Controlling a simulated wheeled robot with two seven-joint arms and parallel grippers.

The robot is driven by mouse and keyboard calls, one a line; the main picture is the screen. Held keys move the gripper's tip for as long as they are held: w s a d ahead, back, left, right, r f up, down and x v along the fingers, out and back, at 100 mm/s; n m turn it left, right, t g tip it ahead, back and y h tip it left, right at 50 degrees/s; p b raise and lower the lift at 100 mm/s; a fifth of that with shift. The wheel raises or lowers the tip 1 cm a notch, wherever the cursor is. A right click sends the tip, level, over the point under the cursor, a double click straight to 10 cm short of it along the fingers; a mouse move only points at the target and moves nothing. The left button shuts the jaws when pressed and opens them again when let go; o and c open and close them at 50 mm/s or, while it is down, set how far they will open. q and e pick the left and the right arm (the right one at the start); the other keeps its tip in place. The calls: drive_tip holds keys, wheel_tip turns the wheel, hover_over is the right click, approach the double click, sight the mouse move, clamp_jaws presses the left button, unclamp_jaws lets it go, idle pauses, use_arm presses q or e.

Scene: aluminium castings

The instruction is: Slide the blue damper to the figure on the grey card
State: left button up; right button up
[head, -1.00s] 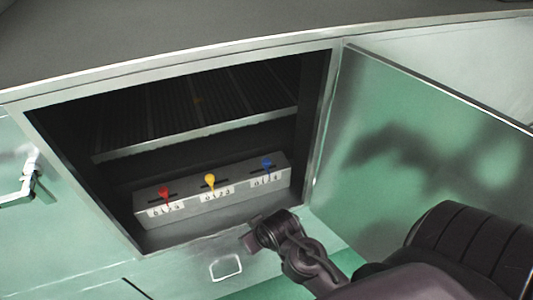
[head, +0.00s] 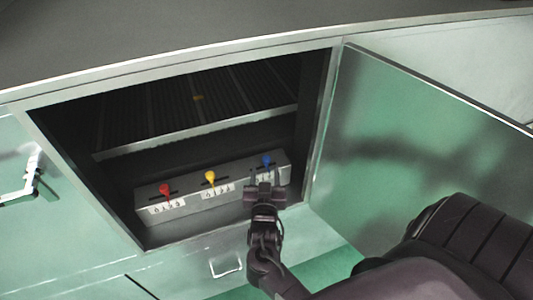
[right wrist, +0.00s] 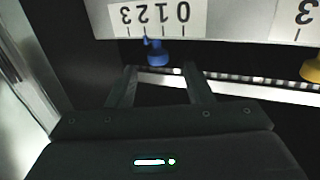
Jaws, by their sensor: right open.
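The blue damper (head: 266,160) is a small knob at the right end of the grey control box (head: 236,201) inside the open cabinet. In the right wrist view the blue damper (right wrist: 157,54) stands beside an upside-down white scale (right wrist: 157,18) marked 0 to 3; its pointer looks near the 2. My right gripper (head: 264,187) is open and empty just in front of the blue damper. In the wrist view the damper is slightly beyond the tips of my right gripper (right wrist: 160,73), roughly centred between them. I cannot make out a grey card. My left gripper is not in view.
Red (head: 165,190) and yellow (head: 210,177) knobs stand left of the blue one, each with a scale. A slatted shelf (head: 200,131) hangs above. The open door (head: 415,150) stands to the right. The cabinet frame surrounds the opening.

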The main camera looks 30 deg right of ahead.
drive_tip(key=shift+w+d+r+h, duration=0.2)
drive_tip(key=shift+w+d+h, duration=0.05)
drive_tip(key=shift+d+h, duration=0.05)
drive_tip(key=p+x, duration=0.2)
drive_tip(key=x, duration=0.5)
drive_tip(key=shift+f, duration=0.1)
drive_tip(key=shift+c, duration=0.4)
clamp_jaws()
